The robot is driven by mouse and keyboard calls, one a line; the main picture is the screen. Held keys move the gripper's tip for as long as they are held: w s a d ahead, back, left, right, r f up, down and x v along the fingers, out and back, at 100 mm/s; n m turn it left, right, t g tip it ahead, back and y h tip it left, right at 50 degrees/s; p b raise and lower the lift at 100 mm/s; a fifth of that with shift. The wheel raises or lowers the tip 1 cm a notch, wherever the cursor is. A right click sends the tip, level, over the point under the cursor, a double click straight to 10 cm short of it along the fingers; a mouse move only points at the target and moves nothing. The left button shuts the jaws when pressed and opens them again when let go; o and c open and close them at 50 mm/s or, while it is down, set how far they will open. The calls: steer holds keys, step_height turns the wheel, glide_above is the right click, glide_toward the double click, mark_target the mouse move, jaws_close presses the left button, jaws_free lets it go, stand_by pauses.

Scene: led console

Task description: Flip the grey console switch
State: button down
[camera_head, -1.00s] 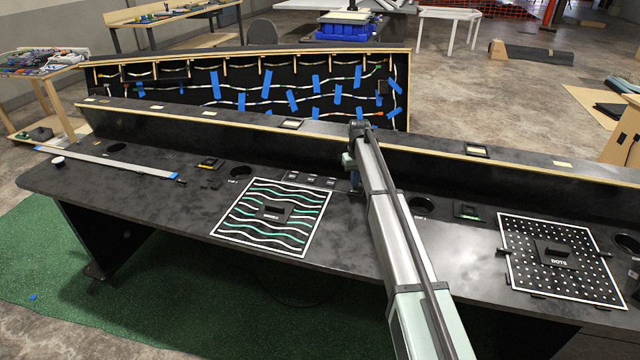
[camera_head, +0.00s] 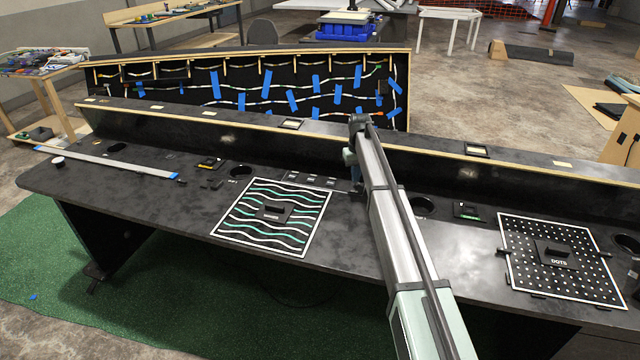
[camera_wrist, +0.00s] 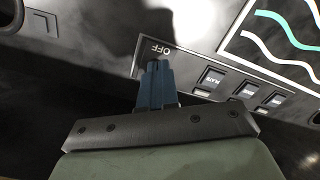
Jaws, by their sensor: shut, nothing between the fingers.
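In the head view my gripper (camera_head: 355,183) points down at the panel's right end. The fingers cover that spot, so I cannot tell the grey switch or its position, or whether they touch it.
The wavy-line board (camera_head: 226,226) lies left of my gripper, and the dotted board (camera_head: 513,266) lies at the right. A round hole (camera_head: 423,206) is just right of my arm. A raised ledge (camera_head: 225,133) runs behind the panel.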

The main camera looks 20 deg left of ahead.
steer(key=shift+s+r, duration=0.15)
steer(key=shift+r, duration=1.15)
steer(key=shift+s+r, duration=0.15)
steer(key=shift+r, duration=1.15)
